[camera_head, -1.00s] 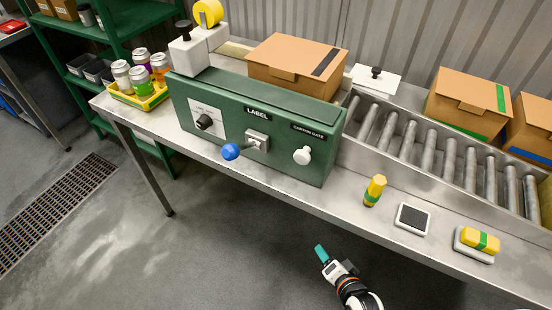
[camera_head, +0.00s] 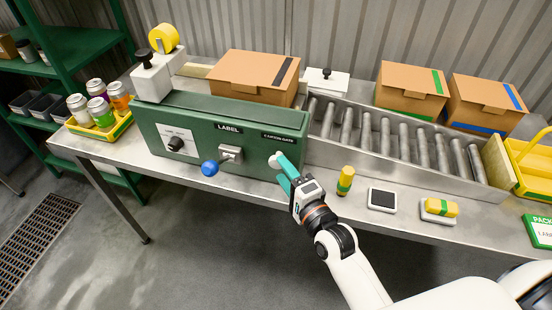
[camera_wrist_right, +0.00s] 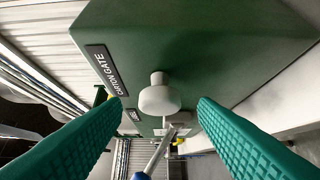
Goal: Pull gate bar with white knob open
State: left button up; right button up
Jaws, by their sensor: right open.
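The white knob (camera_head: 274,160) sits on the front of the green machine housing (camera_head: 205,122), below the CARTON GATE label. In the right wrist view the knob (camera_wrist_right: 160,97) has a short pale stem running back to the green face. My right gripper (camera_head: 281,170) is at the knob in the head view. In the right wrist view its teal fingers are spread open, one on each side of the knob, with a visible gap to both. The fingers partly cover the knob in the head view. My left gripper is not in view.
A blue knob (camera_head: 210,168) on a lever and a black dial (camera_head: 176,143) sit left on the same face. A yellow-green bottle (camera_head: 345,180) stands right of my gripper. A roller conveyor (camera_head: 400,140) and cardboard boxes (camera_head: 410,90) lie behind.

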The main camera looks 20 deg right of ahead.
aim_at(278, 166)
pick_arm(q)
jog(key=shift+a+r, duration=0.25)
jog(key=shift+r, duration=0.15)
pick_arm(e)
jog(key=shift+w+a, duration=0.25)
jog(key=shift+w, duration=0.8)
jog(key=shift+w+a, duration=0.2)
jog(key=shift+w, duration=0.85)
jog(key=shift+c, duration=0.5)
